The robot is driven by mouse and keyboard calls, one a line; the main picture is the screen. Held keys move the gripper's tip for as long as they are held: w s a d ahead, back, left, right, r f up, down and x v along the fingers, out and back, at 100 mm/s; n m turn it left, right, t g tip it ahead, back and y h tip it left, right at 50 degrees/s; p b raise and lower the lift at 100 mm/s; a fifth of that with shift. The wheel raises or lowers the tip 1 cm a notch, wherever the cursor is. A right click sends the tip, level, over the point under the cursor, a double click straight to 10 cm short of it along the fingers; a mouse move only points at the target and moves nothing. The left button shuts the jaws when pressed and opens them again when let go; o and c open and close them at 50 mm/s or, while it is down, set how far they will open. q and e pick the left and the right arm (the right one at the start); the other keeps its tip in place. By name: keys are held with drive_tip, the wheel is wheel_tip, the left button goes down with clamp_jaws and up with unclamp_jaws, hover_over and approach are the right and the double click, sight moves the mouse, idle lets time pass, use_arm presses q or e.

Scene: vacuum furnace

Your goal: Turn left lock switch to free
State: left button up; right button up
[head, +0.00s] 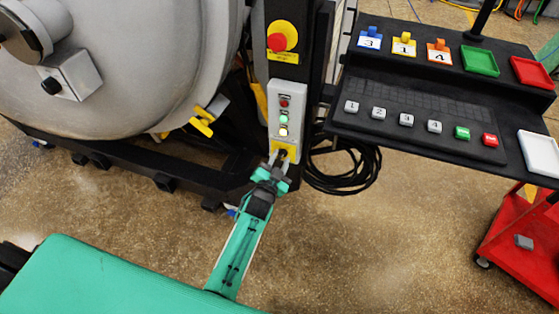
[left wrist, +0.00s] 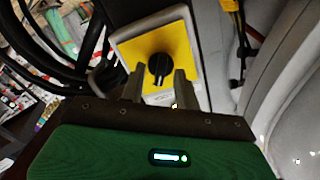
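The lock switch is a black rotary knob (left wrist: 159,68) on a yellow plate (left wrist: 127,50). In the wrist view the knob's grip ridge runs roughly upright in the picture. In the head view the yellow plate (head: 291,147) is at the bottom of a grey control box, and the knob is partly hidden by my fingers. My left gripper (head: 279,160) is in front of the plate. In the wrist view its two grey fingers (left wrist: 159,80) are apart, with the knob seen between their tips. I cannot tell whether they touch it. My right gripper is not in view.
The grey box (head: 285,105) has red, green and lit buttons, with a red emergency stop (head: 280,38) above. A big round grey furnace (head: 130,65) stands left. Black cables (head: 345,170) hang right of the box. A black shelf (head: 440,95) holds numbered tags and trays.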

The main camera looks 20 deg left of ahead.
use_arm(q)
drive_tip(key=s, duration=1.3)
drive_tip(key=shift+s+a, duration=0.25)
drive_tip(key=shift+s, duration=0.15)
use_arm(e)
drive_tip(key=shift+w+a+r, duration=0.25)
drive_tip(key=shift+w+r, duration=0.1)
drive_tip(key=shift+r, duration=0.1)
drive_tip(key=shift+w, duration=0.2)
